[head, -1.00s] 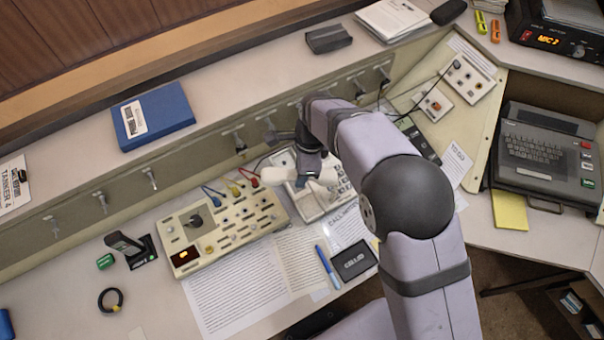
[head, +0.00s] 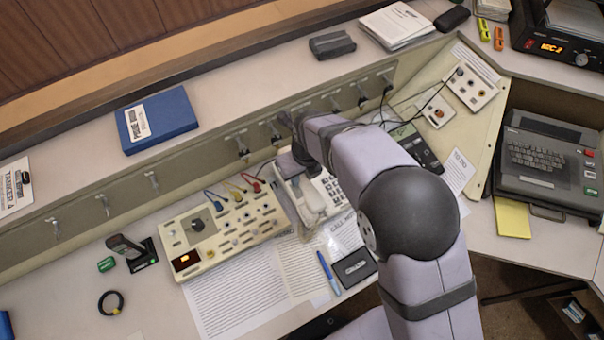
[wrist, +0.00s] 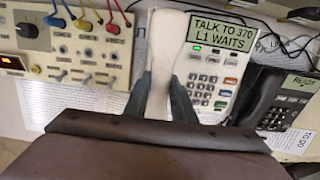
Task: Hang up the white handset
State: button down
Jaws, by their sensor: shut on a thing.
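The white handset (head: 311,208) is in my gripper, which is shut on it; it also shows in the wrist view (wrist: 164,52) between the two dark fingers (wrist: 160,92). The white desk phone (head: 331,187) lies under and beside it, with its keypad and lit display, reading "TALK TO 370 L1 WAITS", to the right of the handset in the wrist view (wrist: 209,78). The handset lies lengthwise along the phone's left side, over the cradle area. The cradle is hidden beneath it. I cannot tell whether the handset touches the phone.
A beige console with coloured cables (head: 223,225) stands close to the left. A dark phone (wrist: 262,98) with a "READY" display is to the right. A panel with hooks rises behind.

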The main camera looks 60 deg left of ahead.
aim_at(299, 189)
jog(key=shift+a+f+b, duration=0.15)
jog(key=shift+f+b, duration=0.7)
jog(key=shift+f, duration=0.2)
jog(key=shift+a+f+b, duration=0.2)
jog(key=shift+f+b, duration=0.6)
jog(key=shift+f, duration=0.25)
jog(key=shift+a+f+b, duration=0.15)
jog(key=shift+f+b, duration=0.7)
jog(key=shift+f, duration=0.2)
jog(key=shift+a+f, duration=0.1)
jog(key=shift+f, duration=0.55)
dwell(0.4)
jog(key=c, duration=1.4)
grip_release()
jog(key=shift+c, duration=0.2)
jog(key=shift+o, duration=0.2)
jog(key=shift+w, duration=0.15)
jog(key=shift+c, duration=0.8)
jog(key=shift+r, duration=0.1)
